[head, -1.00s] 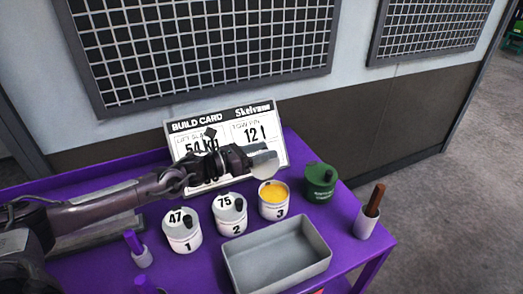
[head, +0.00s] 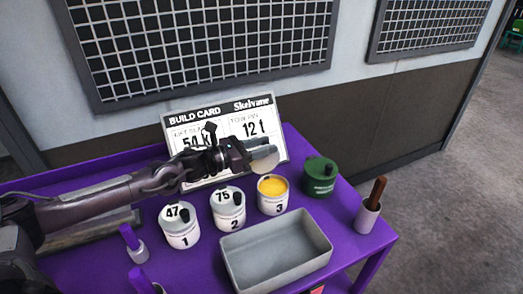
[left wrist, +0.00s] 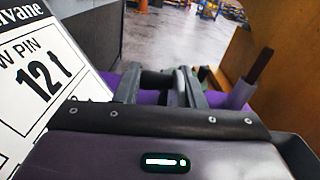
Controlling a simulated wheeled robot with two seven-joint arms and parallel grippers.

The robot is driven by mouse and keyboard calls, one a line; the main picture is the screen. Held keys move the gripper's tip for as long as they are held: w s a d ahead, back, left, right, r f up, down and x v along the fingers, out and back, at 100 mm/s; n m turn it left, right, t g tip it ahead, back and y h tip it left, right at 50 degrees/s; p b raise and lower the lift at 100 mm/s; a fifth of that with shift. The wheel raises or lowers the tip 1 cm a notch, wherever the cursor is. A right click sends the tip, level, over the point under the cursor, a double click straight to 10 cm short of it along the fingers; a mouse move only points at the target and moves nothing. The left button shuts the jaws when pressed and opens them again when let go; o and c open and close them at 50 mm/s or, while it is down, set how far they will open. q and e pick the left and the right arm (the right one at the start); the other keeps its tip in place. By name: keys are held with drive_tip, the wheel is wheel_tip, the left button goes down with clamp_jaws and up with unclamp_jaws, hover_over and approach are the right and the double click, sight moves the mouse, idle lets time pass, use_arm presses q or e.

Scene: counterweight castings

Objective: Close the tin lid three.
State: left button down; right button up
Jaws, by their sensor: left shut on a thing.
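Tin three (head: 272,200) stands open on the purple table, showing yellow contents. My left gripper (head: 254,148) is shut on a pale round lid (head: 266,161), held tilted, behind and above tin three and apart from it. My right gripper is not in view.
Lidded tins one (head: 181,231) and two (head: 229,215) stand left of tin three. A green tin (head: 320,178) and a holder with a brown handle (head: 367,216) stand to the right. A grey tray (head: 231,262) lies in front; the build card (head: 180,120) leans behind.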

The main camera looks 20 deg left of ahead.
use_arm(q)
drive_tip(key=m+b, duration=0.1)
drive_tip(key=b, duration=0.2)
drive_tip(key=s+d+m+b, duration=0.1)
drive_tip(key=m+b, duration=0.1)
drive_tip(key=b, duration=0.1)
drive_tip(key=s+d+r+m+b, duration=0.1)
drive_tip(key=m+b, duration=0.1)
drive_tip(key=b, duration=0.1)
drive_tip(key=shift+s+d+b, duration=0.1)
drive_tip(key=shift+d+b, duration=0.05)
drive_tip(key=shift+b, duration=0.15)
drive_tip(key=shift+m, duration=0.3)
